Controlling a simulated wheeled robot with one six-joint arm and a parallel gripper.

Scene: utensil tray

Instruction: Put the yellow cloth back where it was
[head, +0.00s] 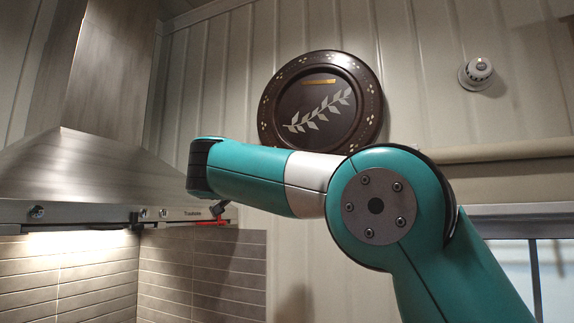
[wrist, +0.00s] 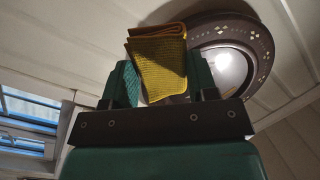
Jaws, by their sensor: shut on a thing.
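The yellow cloth (wrist: 163,68) is folded, with a brown-orange edge at its top, and shows in the wrist view. My gripper (wrist: 165,80) is shut on it, with one teal finger on each side, and the cloth stands up beyond the dark gripper bar. In the head view my teal arm reaches across the middle toward the range hood. The cloth and the gripper's fingers cannot be made out there.
A dark round plate with a leaf pattern (head: 320,103) hangs on the panelled wall, above my arm. A steel range hood (head: 75,175) is at the left, with grey tiles (head: 215,272) below. A small white round fixture (head: 478,73) and a window (head: 550,265) are at the right.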

